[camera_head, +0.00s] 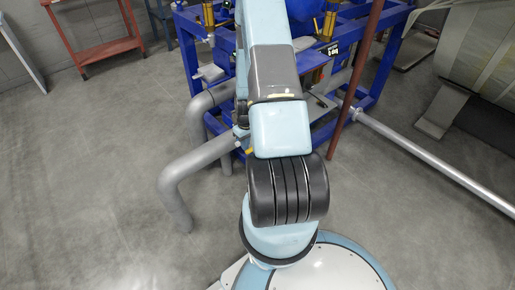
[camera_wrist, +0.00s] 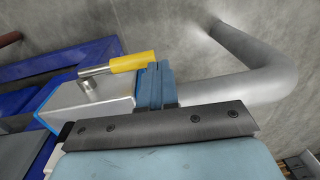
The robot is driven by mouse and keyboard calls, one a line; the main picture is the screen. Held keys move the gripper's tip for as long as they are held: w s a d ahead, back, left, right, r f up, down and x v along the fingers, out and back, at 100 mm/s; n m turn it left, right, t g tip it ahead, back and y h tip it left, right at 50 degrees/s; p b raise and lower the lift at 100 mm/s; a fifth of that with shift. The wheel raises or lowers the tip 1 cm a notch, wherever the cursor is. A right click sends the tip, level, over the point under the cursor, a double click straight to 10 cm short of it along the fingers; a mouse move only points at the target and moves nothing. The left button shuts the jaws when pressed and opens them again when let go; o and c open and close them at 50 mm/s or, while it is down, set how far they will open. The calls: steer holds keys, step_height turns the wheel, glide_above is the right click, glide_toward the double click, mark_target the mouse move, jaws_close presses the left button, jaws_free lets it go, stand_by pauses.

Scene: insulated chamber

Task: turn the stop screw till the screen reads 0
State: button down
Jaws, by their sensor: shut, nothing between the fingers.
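In the wrist view my gripper (camera_wrist: 154,72) is shut, its blue-grey fingers together with nothing between them. The fingertips are beside a yellow handle grip (camera_wrist: 133,62) on a metal lever. The lever stands on a short post on top of a silver box (camera_wrist: 92,100). The grip is very near the fingers; I cannot tell whether they touch. I cannot make out the stop screw for certain. A small black plate with white marks (camera_head: 333,50) is on the blue frame in the head view; its marks are too small to read surely. My arm hides much of the work area there.
A blue steel frame (camera_head: 372,88) stands ahead. Bent grey pipes (camera_head: 177,185) stick out at its left, and one (camera_wrist: 265,85) shows beside my gripper. A long silver pipe (camera_head: 435,160) runs to the right. A red post (camera_head: 357,80) stands close. Floor (camera_head: 90,190) at left is clear.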

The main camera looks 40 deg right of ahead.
steer(key=shift+d+r, duration=0.15)
steer(key=shift+r, duration=2.35)
steer(key=shift+r, duration=0.1)
steer(key=a+r+t, duration=0.1)
steer(key=a+r, duration=0.2)
steer(key=r, duration=0.8)
steer(key=a+r+t+h, duration=0.1)
steer(key=a+r, duration=0.3)
steer(key=r, duration=0.6)
steer(key=a+r+t, duration=0.1)
steer(key=a+r, duration=0.2)
steer(key=r, duration=0.8)
steer(key=s+a+r+t, duration=0.1)
steer(key=s+a+r, duration=0.4)
steer(key=s+r, duration=0.3)
steer(key=s+a+r+t, duration=0.1)
steer(key=s+a+r, duration=0.4)
steer(key=s+r, duration=0.4)
steer(key=shift+s+a+r+t, duration=0.2)
steer(key=shift+s+a+t, duration=0.1)
steer(key=shift+s, duration=0.75)
